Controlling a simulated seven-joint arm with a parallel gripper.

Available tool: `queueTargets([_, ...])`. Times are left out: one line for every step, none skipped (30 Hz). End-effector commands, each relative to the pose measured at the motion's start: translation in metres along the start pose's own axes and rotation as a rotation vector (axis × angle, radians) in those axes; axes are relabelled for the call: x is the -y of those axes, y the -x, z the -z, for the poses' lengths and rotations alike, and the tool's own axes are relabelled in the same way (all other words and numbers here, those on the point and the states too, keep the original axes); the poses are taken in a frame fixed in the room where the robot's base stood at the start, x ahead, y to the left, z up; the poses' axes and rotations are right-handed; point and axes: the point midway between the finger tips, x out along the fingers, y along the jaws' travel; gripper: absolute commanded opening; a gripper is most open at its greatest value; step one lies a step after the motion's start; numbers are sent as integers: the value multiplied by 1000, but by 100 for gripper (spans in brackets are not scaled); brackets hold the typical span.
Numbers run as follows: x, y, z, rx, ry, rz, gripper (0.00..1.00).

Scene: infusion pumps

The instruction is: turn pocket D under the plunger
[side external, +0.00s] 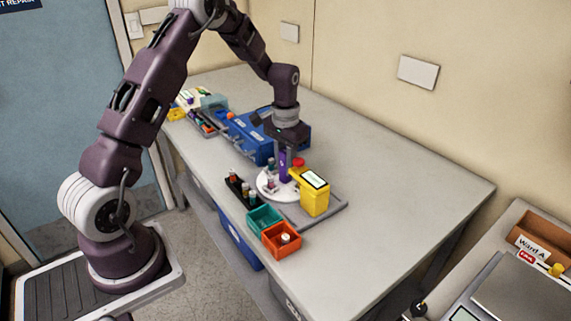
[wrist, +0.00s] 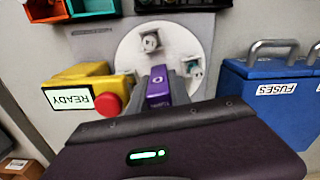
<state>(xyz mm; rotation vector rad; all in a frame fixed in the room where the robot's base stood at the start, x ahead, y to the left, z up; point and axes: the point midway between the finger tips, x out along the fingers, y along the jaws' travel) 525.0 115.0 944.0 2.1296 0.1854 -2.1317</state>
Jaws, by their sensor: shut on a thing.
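The white round turntable (side external: 264,193) lies on a grey base plate; it also shows in the wrist view (wrist: 128,62). Small holders with vials stand on it, one near its far rim (wrist: 150,42) and one at the right (wrist: 193,68) in the wrist view. I cannot read pocket letters. A yellow press unit (side external: 314,197) with a READY screen stands beside the disc, a red knob (wrist: 108,104) on its arm. The fingers hide the held part and the press's underside.
A blue FUSES box (wrist: 272,95) stands close to the disc. A black vial rack (side external: 240,189), a teal bin (side external: 264,219) and an orange bin (side external: 281,240) holding a vial line the front edge. The table's right side (side external: 410,190) is clear.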

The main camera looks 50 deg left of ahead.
Motion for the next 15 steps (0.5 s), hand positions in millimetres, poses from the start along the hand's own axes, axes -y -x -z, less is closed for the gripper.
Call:
queueTargets([0, 2, 1, -2, 23, 1, 0])
queueTargets([0, 2, 1, -3, 38, 0, 0])
queueTargets([0, 2, 1, -3, 59, 0, 0])
queueTargets([0, 2, 1, -3, 73, 0, 0])
queueTargets([0, 2, 1, -3, 87, 0, 0])
queueTargets([0, 2, 1, -3, 108, 0, 0])
queueTargets([0, 2, 1, -3, 122, 0, 0])
queueTargets([0, 2, 1, -3, 138, 0, 0])
queueTargets([0, 2, 1, -3, 158, 0, 0])
queueTargets([0, 2, 1, -3, 173, 0, 0])
queueTargets([0, 2, 1, -4, 188, 0, 0])
queueTargets([0, 2, 1, -4, 207, 0, 0])
queueTargets([0, 2, 1, -4, 223, 0, 0])
queueTargets([0, 2, 1, -4, 238, 0, 0])
queueTargets([0, 2, 1, -4, 259, 0, 0])
